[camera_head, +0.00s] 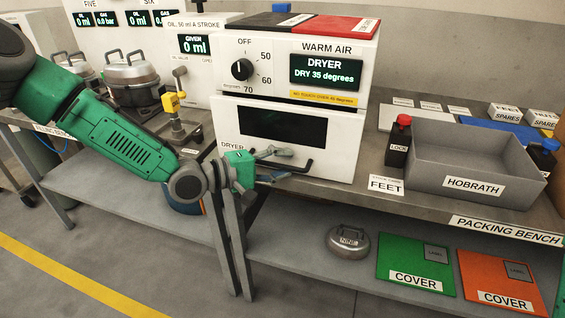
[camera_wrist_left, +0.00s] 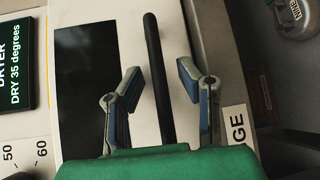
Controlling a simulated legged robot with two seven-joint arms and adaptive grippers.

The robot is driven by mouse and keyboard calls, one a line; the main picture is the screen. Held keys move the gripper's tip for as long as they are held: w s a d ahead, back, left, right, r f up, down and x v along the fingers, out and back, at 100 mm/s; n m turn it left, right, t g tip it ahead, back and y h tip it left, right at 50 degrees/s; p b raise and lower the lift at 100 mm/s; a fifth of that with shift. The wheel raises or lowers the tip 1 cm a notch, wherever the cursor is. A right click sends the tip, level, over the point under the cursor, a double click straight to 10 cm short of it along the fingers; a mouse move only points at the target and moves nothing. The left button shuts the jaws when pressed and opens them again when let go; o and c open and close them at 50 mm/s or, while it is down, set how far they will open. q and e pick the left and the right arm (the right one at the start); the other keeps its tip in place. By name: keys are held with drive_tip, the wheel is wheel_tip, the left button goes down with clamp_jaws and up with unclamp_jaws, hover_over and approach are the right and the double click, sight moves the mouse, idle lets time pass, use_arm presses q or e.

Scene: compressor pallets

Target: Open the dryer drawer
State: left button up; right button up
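The dryer (camera_head: 310,65) is a white box with a knob, a green-lit display and a lower front panel, the dryer drawer (camera_head: 335,145). The panel has a dark window and looks shut against the body. A black bar handle (camera_head: 303,170) runs along its lower part; it also shows in the left wrist view (camera_wrist_left: 157,70). My left gripper (camera_head: 283,164) is at the handle with its fingers apart. In the left wrist view, the handle lies between the open fingers (camera_wrist_left: 158,82), with a gap on both sides. My right gripper is not in view.
A grey HOBRATH tray (camera_head: 475,165) and a black bottle with a red cap (camera_head: 399,140) stand right of the dryer. A yellow-topped valve stand (camera_head: 178,120) is to its left. The packing bench (camera_head: 350,195) has a lower shelf with covers. Floor in front is clear.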

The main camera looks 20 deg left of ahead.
use_arm(q)
drive_tip(key=v, duration=1.2)
drive_tip(key=shift+a, duration=0.45)
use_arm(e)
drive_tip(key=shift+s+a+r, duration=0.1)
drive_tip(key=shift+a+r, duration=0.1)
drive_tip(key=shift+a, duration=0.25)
use_arm(q)
drive_tip(key=shift+f, duration=0.1)
drive_tip(key=x, duration=1.1)
drive_tip(key=shift+s+d, duration=0.25)
drive_tip(key=shift+d, duration=0.2)
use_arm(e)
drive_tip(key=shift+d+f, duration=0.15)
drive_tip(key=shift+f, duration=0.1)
use_arm(q)
drive_tip(key=shift+a, duration=0.1)
